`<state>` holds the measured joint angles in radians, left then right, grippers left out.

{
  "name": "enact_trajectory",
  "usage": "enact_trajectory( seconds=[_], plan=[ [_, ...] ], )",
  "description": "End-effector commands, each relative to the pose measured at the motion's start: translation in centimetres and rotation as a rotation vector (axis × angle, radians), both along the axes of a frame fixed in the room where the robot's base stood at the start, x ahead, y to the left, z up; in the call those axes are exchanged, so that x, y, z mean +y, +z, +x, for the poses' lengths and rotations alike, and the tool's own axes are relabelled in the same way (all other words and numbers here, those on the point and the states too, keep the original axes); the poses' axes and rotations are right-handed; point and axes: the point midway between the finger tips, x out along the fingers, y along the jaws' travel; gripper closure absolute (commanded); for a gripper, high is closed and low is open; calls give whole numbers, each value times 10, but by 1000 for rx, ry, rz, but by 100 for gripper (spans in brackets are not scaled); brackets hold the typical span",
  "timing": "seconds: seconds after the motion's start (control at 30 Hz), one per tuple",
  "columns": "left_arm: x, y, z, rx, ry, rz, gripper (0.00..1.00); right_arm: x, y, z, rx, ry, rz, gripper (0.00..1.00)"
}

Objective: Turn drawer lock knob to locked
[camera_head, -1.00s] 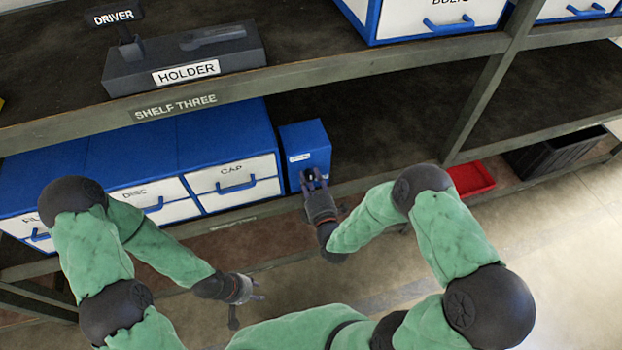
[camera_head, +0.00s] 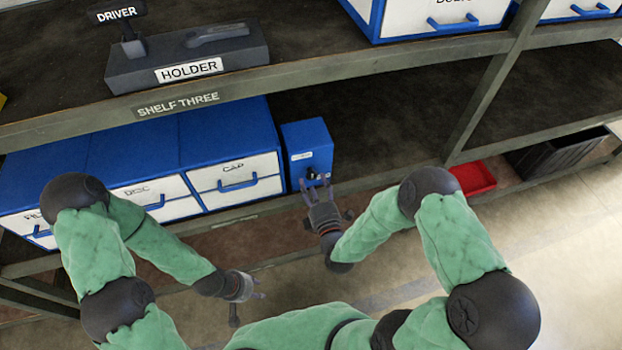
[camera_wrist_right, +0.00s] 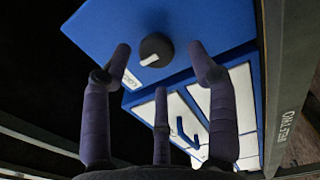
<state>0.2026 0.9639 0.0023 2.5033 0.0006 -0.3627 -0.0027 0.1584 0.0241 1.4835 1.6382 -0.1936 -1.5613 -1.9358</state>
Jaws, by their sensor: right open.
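The drawer lock knob (camera_wrist_right: 156,50) is a round black knob with a white mark, on the front of a small blue box (camera_head: 308,146). The white mark points down and left in the right wrist view, toward a white label (camera_wrist_right: 131,80). In the head view the knob (camera_head: 311,174) is small, just beyond my right fingertips. My right gripper (camera_head: 318,188) is open and empty, its fingers spread in front of the knob and apart from it. My left gripper (camera_head: 258,290) hangs low, away from the shelf; its fingers are too small to judge.
White-fronted blue drawers (camera_head: 238,172) stand left of the box. The shelf above holds a dark holder (camera_head: 188,60). A shelf post (camera_head: 480,100) rises to the right, with a red tray (camera_head: 472,178) low beside it. The shelf right of the box is clear.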

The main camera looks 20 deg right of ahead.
Motion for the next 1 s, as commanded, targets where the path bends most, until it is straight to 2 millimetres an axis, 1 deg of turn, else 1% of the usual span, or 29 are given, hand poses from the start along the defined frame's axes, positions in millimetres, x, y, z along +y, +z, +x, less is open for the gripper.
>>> enact_trajectory(
  seconds=[0.03,0.2,0.3,0.43,0.5,0.63,1.0],
  plan=[
    [0,0,0,0,0,0,60,-1,0,-11,2,-2,0,41],
    [0,0,0,0,0,0,60,-2,-1,-45,3,-1,-1,41],
    [0,0,0,0,0,0,60,-2,0,-62,2,0,1,41],
    [0,0,0,0,0,0,60,-3,-1,-78,2,1,-1,41],
    [0,0,0,0,0,0,60,-2,-1,-84,2,2,-1,41],
    [0,0,0,0,0,0,60,-2,0,-88,0,3,-1,41],
    [0,0,0,0,0,0,60,-2,0,-89,0,3,-1,41]
  ],
)
